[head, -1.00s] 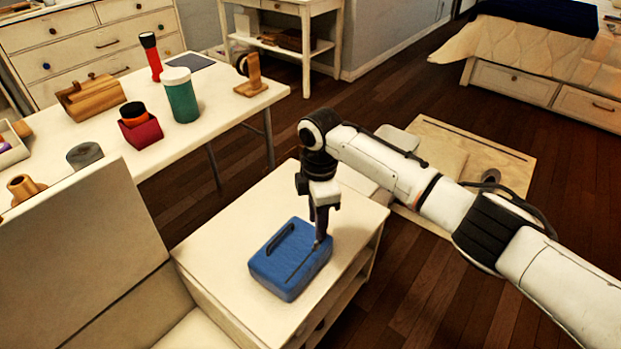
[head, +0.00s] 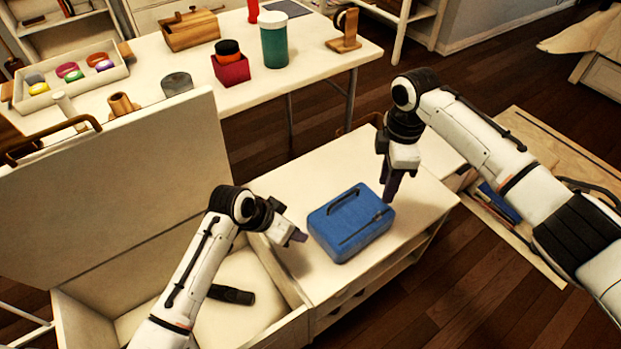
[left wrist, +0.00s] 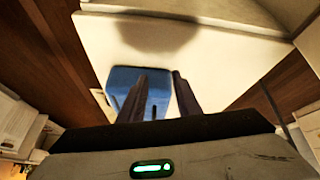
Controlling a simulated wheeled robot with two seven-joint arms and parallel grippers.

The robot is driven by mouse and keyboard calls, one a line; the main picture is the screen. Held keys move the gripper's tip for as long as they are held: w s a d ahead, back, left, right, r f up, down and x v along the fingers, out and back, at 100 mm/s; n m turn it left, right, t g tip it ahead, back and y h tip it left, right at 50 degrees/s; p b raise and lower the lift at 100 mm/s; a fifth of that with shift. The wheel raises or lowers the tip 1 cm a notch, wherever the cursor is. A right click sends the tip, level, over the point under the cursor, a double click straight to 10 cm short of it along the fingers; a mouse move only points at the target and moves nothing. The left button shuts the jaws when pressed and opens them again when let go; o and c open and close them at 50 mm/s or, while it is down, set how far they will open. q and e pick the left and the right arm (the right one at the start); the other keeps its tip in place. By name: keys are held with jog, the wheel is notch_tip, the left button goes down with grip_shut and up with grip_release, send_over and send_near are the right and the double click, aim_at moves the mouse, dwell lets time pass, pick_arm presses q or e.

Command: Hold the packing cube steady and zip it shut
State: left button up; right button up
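The packing cube (head: 348,226) is a blue box-shaped case on the pale cabinet top. It has a dark handle strip along its far side and a dark zip line along its near right side. In the left wrist view the cube (left wrist: 124,76) is partly hidden behind a finger. My left gripper (head: 300,237) is just left of the cube, apart from it; its two fingers show a gap in the wrist view. My right gripper (head: 388,196) points down at the cube's right edge, near the zip line's far end. Its finger gap and any contact are unclear.
The pale cabinet (head: 420,205) has bare top around the cube. An open chest (head: 110,200) with a raised lid stands at the left, a dark item inside. The table (head: 330,62) behind holds a green cup (head: 274,40), a red box (head: 231,68) and a tray (head: 70,80).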

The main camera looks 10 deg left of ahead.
aim_at(330, 206)
pick_arm(q)
jog(key=w+d+r+m+g, duration=0.35)
jog(key=w+r, duration=0.25)
jog(key=r, duration=0.5)
jog(key=shift+t+h, duration=0.4)
jog(key=shift+t, duration=0.05)
jog(key=x, duration=0.9)
jog(key=shift+w+d+f, duration=0.15)
jog(key=shift+d+f, duration=0.15)
jog(key=shift+c, duration=0.5)
grip_shut()
